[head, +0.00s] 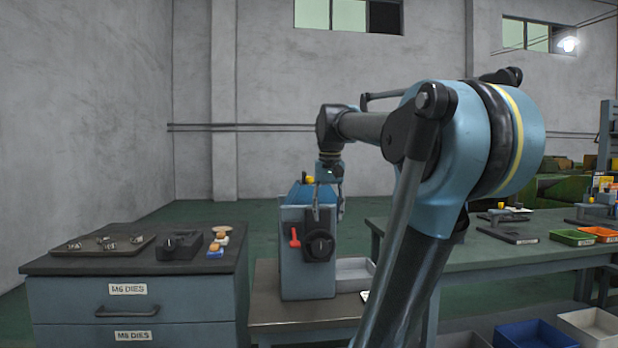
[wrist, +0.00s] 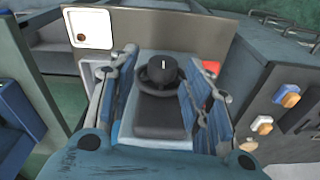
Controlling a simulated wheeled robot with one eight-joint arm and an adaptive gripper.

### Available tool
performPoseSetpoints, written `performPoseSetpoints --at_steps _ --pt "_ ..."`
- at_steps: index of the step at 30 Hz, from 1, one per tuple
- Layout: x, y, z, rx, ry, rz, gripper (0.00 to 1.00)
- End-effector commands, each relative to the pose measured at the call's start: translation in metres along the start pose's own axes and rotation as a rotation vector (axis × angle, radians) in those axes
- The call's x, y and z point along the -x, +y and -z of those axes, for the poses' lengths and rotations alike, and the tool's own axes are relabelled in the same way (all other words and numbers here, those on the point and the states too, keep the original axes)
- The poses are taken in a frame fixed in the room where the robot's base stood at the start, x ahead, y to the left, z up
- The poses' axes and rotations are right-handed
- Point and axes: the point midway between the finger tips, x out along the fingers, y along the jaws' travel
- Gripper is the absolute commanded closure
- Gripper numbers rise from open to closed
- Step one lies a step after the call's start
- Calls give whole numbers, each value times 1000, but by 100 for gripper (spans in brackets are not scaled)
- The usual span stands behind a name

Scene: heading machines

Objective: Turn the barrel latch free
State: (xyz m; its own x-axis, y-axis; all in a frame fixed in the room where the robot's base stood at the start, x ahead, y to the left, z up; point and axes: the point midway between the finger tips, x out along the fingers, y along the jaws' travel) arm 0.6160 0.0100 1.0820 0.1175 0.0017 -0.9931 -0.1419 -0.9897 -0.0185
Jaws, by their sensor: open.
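A grey-blue box (head: 297,272) stands on a low bench in the head view. Its front carries a round black knob (head: 320,246), which I take to be the barrel latch, and a red lever (head: 295,238) to the knob's left. My gripper (head: 328,206) points down at the top and front of the box. In the wrist view the knob (wrist: 161,73) with a white mark shows between the spread fingers of my gripper (wrist: 158,88). The fingers look empty. I cannot tell whether they touch the knob. A bit of red (wrist: 211,68) shows behind the right finger.
A dark-topped drawer cabinet (head: 90,265) stands left of the box, with a tray (head: 105,246) of small metal parts, a black block (head: 168,245) and orange-and-blue pieces (head: 218,243) on it. A grey bin (head: 354,272) is right of the box. A green workbench (head: 520,252) stands farther right.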

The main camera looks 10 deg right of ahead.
Motion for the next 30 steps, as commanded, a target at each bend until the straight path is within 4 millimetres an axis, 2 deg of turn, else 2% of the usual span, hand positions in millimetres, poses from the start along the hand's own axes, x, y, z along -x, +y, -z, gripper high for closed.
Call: performPoseSetpoints --at_steps 1,6,15,24,30 --pt "19 -4 16 -9 -5 -1 55" --pt "73 -14 61 -48 -24 -4 55" --pt "152 -32 131 -115 -55 -11 55" --pt "209 -48 188 -184 -86 -21 55" --pt "232 -57 214 -223 -104 -28 55"
